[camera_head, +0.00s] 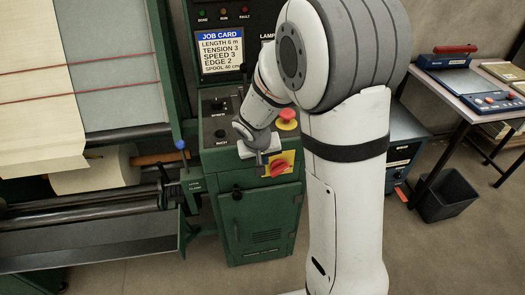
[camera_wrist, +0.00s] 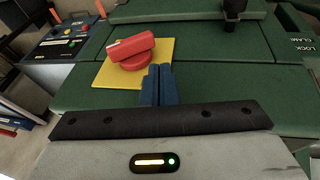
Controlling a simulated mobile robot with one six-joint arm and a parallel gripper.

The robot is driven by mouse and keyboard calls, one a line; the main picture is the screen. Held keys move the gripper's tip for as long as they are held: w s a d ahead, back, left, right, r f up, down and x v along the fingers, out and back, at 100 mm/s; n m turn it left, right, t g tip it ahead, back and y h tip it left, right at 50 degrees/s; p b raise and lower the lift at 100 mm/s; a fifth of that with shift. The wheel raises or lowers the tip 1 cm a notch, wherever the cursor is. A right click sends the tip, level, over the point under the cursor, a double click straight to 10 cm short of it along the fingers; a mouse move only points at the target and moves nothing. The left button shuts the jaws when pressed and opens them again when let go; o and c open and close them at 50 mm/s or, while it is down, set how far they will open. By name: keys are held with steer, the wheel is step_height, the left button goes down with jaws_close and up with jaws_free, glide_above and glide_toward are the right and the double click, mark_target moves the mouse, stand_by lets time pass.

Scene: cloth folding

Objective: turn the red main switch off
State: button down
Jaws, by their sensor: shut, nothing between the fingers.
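The red main switch (camera_head: 279,168) is a rotary knob on a square yellow plate on the green machine cabinet's front. In the wrist view the red knob (camera_wrist: 130,52) shows its bar handle lying nearly level, tilted up to the right. The yellow plate (camera_wrist: 105,75) shows around it. My gripper (camera_head: 263,160) is at the left edge of the plate in the head view. In the wrist view its blue fingers (camera_wrist: 158,75) are together and empty, their tips close beside the knob. I cannot tell whether they touch it.
A red mushroom button (camera_head: 287,115) on a yellow base sits above on the sloped panel, beside black knobs (camera_head: 220,133). A job card (camera_head: 221,52) is behind. A blue-handled lever (camera_head: 180,145) stands at left. A side table (camera_head: 470,90) and black bin (camera_head: 446,195) are at right.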

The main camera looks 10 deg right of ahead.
mark_target(273, 172)
steer(key=f, duration=0.1)
steer(key=d+f, duration=0.1)
steer(key=f, duration=0.1)
steer(key=d+f, duration=0.1)
steer(key=shift+w+d+f, duration=0.1)
steer(key=shift+d+f, duration=0.05)
steer(key=shift+f, duration=0.05)
steer(key=shift+d, duration=0.15)
steer(key=shift+b, duration=0.3)
